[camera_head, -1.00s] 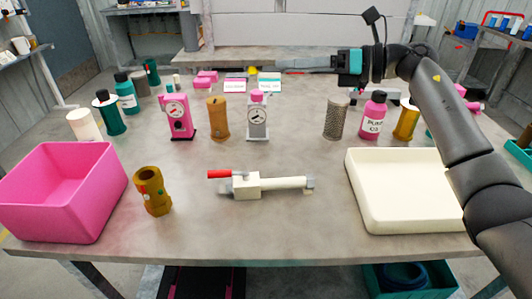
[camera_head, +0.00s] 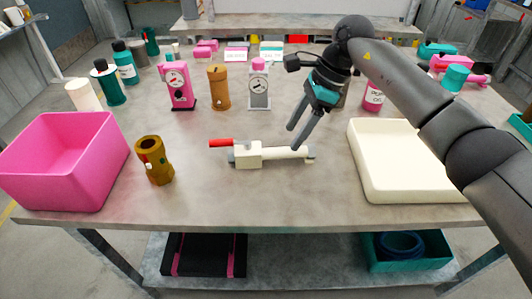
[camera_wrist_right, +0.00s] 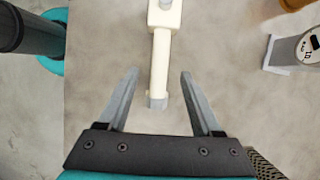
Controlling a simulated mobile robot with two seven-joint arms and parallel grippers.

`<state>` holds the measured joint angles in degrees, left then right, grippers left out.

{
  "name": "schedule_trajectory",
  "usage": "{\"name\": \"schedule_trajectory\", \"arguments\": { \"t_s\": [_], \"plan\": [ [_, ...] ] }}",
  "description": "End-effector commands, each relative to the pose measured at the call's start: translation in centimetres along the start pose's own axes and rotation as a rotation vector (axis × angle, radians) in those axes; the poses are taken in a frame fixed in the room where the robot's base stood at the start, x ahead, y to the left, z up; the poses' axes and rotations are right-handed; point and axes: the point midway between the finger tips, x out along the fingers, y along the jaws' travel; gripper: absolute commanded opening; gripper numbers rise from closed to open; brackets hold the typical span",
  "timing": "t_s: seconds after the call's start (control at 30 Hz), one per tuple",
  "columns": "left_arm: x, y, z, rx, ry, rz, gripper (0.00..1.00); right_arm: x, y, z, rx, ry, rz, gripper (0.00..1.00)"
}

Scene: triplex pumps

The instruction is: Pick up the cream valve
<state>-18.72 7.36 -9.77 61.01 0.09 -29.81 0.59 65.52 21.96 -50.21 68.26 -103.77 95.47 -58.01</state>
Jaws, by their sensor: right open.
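The cream valve (camera_head: 275,153) lies on its side on the grey table. Its red handle (camera_head: 221,143) points left and its pipe ends at the right in a grey tip. My right gripper (camera_head: 296,138) is open and empty, pointing down just above the right part of the pipe. In the right wrist view the valve (camera_wrist_right: 160,62) comes down from the top edge, and its grey tip lies between and beyond the open fingers (camera_wrist_right: 157,85). The red handle is out of that view. My left gripper is not in view.
A pink bin (camera_head: 66,165) stands at the left, with a brown-yellow fitting (camera_head: 153,160) beside it. A cream tray (camera_head: 375,185) is close on the right. A grey gauge block (camera_head: 259,92) and an orange cylinder (camera_head: 219,90) stand behind. The table in front is clear.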

Motion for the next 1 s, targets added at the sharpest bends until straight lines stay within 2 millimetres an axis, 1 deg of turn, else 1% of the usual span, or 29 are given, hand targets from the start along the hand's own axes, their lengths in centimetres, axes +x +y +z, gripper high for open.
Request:
{"name": "schedule_trajectory", "arguments": {
  "t_s": [0.17, 0.4, 0.5, 0.6, 1.0],
  "plan": [
    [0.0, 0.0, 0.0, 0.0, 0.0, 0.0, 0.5, 1.2, 0.0, 0.0, 0.001, -0.001, 0.0, 0.66],
    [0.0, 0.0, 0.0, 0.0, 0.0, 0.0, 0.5, 4.8, 0.1, 0.1, 0.003, -0.004, 0.002, 0.66],
    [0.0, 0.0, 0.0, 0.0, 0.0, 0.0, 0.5, 5.7, 0.0, 0.0, 0.002, -0.003, -0.001, 0.66],
    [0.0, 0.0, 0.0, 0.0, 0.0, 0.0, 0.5, 6.0, 0.0, 0.0, 0.002, -0.003, -0.002, 0.66],
    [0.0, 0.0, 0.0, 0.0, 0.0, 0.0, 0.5, 6.0, 0.0, -0.1, 0.003, -0.002, -0.002, 0.66]
  ]
}}
